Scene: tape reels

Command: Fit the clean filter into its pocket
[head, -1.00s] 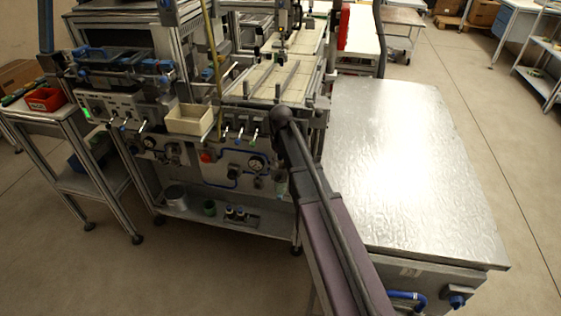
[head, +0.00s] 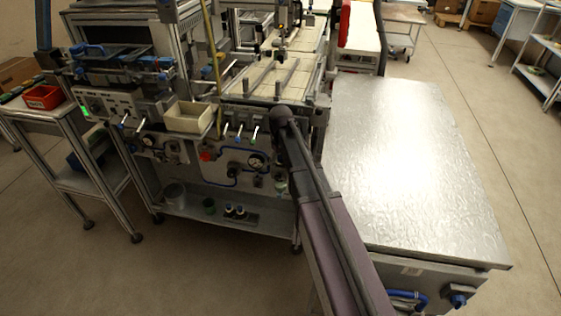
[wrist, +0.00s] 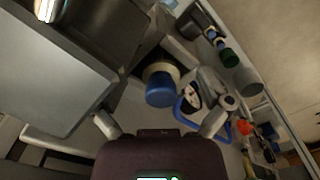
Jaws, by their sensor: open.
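In the wrist view my gripper (wrist: 158,123) is open, its two fingers spread apart with nothing between the tips. Just beyond them is a round part with a blue end and a pale band (wrist: 160,84). I cannot tell whether it is the clean filter or a fixed fitting. A pressure gauge (wrist: 192,95) sits close to its right. No pocket can be made out for certain. In the head view, my arm hides my gripper. A pale round part (head: 280,183) on the machine front shows beside the arm.
A cream bin (head: 189,117) hangs on the front near levers. A broad metal-topped cabinet (head: 400,160) stands right of my arm. Floor is clear in front.

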